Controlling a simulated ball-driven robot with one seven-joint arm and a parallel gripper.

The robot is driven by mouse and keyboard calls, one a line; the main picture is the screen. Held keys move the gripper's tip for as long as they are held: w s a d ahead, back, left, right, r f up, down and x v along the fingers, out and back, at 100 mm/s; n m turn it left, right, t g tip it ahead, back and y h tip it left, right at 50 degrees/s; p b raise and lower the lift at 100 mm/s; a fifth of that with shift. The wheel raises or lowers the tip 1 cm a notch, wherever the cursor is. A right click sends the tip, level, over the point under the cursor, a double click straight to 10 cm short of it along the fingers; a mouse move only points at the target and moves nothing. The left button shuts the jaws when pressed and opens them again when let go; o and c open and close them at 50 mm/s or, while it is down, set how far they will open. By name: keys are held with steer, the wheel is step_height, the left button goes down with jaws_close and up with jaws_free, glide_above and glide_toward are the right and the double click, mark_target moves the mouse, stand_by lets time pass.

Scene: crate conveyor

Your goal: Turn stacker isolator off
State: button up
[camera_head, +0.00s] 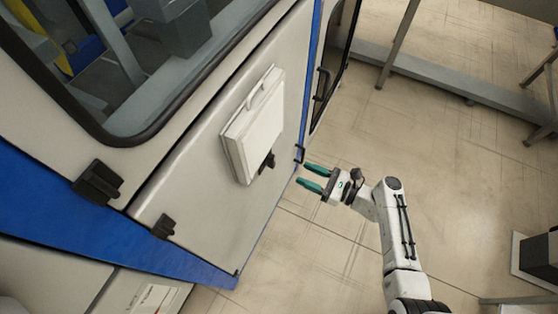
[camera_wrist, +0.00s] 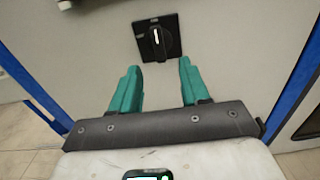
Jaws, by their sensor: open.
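The stacker isolator (camera_wrist: 157,40) is a black rotary switch on a square black plate on the pale cabinet panel. Its knob carries a white mark that stands about upright in the wrist view; small labels near it are too blurred to read. In the head view it shows as a small dark knob (camera_head: 267,162) by the lower edge of a white box. My gripper (camera_head: 302,174) has teal fingers, apart and empty, to the right of the knob. In the wrist view the gripper (camera_wrist: 159,68) has its fingertips below the switch, one on each side, not gripping it.
The white box (camera_head: 255,125) juts from the panel just above the switch. A blue cabinet edge (camera_head: 314,45) and black door handle (camera_head: 320,84) lie nearby. Black latches (camera_head: 98,182) are at left. Open floor (camera_head: 460,190) lies to the right.

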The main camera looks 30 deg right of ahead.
mark_target(275, 161)
steer(key=x, duration=0.9)
steer(key=shift+w+a, duration=0.2)
steer(key=shift+a, duration=0.15)
steer(key=shift+c, duration=0.2)
jaws_close()
